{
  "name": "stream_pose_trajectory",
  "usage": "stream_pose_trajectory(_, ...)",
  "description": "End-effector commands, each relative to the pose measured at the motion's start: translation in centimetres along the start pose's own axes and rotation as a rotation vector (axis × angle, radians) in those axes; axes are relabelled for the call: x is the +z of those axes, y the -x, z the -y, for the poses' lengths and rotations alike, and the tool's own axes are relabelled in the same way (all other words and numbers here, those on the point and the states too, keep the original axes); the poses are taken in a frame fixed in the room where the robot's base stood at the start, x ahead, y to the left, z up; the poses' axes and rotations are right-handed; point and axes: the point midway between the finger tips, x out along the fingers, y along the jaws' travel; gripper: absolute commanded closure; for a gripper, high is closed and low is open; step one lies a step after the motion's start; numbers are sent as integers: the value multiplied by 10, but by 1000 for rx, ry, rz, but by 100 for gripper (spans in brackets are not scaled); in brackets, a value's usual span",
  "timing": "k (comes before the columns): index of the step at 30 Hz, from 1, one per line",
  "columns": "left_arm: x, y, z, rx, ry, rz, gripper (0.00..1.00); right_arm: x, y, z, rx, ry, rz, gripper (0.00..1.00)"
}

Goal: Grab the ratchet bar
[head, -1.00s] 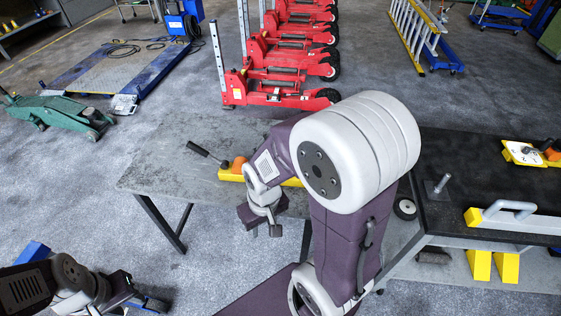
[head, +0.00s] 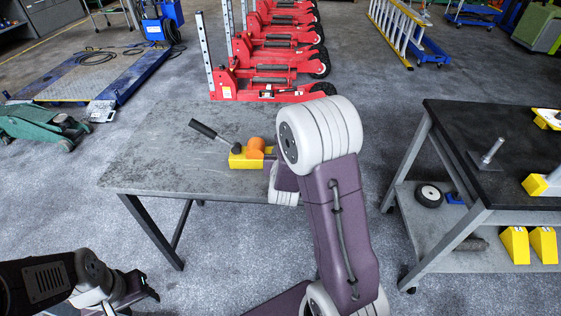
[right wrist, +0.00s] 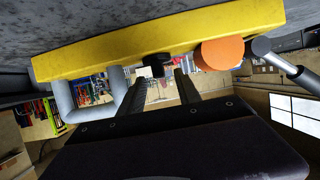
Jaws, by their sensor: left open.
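A yellow bar with an orange cylinder and a black-handled metal lever lies on the grey table; I take this assembly as the ratchet bar (head: 240,160). The lever leans up to the left. In the right wrist view the yellow bar (right wrist: 150,45) spans the top, with a grey U-shaped handle at left and the orange cylinder at right. My right gripper (right wrist: 163,78) points toward it, its two fingers apart, a dark knob showing between their tips. The fingers hold nothing I can see. My left gripper (head: 138,290) is open and empty at lower left.
The grey table (head: 150,165) is mostly clear on its left. A black-topped cart (head: 470,140) stands to the right, with a metal post and yellow-ended parts on top. Yellow chocks (head: 515,243) sit on its lower shelf. Red jacks (head: 270,85) stand behind the table.

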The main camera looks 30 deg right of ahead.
Motion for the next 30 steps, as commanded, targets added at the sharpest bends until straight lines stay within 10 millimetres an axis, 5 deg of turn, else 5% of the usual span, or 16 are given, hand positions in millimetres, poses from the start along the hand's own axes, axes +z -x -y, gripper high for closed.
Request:
stream_pose_trajectory(17, 1, -6, 0, 0, 0, 1, 50, 1, -71, 0, 0, -1, 2, 60)
stream_pose_trajectory(25, 1, -5, 0, 0, 0, 1, 50, 1, -76, 0, -2, 0, 3, 60)
stream_pose_trajectory(30, 1, -6, 0, 0, 0, 1, 50, 1, -75, 0, -2, 0, 4, 100)
